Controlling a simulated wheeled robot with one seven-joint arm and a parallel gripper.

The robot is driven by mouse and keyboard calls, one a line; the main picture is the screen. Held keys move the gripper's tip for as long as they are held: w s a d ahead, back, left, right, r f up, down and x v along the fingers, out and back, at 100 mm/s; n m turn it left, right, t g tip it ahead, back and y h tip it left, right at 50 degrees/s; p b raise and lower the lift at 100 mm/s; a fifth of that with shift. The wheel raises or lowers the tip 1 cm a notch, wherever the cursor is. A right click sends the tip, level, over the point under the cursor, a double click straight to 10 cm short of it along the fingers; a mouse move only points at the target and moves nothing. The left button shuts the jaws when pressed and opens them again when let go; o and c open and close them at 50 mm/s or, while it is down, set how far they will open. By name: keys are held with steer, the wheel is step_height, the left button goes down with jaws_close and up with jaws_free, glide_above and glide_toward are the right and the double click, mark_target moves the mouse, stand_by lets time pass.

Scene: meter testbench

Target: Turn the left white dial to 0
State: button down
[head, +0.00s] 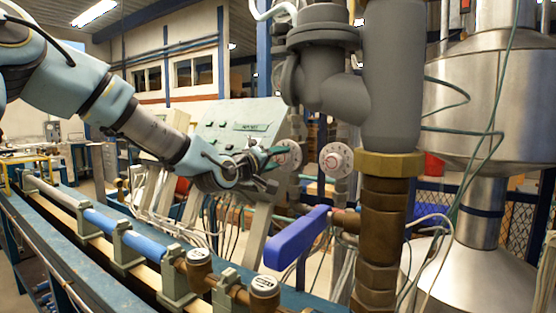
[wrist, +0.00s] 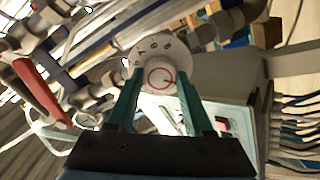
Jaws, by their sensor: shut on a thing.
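The left white dial (head: 290,154) is a round pale disc with a raised knob, facing me in the head view beside the grey control panel. In the wrist view the dial (wrist: 150,52) has dark digits around its rim and a red ring on its knob. My gripper (head: 275,154) reaches it from the left. In the wrist view its green fingers (wrist: 157,84) sit on either side of the knob, shut on it. The digits are small and tilted, so I cannot tell the setting. A second white dial (head: 336,161) stands to the right, untouched.
A blue lever handle (head: 297,238) sticks out below the dials, next to a thick vertical pipe (head: 386,230). The sloped control panel (head: 232,121) is behind my gripper. Pipes with round caps (head: 264,287) run along the front left. Loose cables hang below the panel.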

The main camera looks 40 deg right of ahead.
stand_by(0.4)
steer(key=shift+c, duration=1.4)
jaws_free()
steer(key=b+v, duration=0.2)
steer(key=v, duration=0.8)
steer(key=shift+a, duration=0.4)
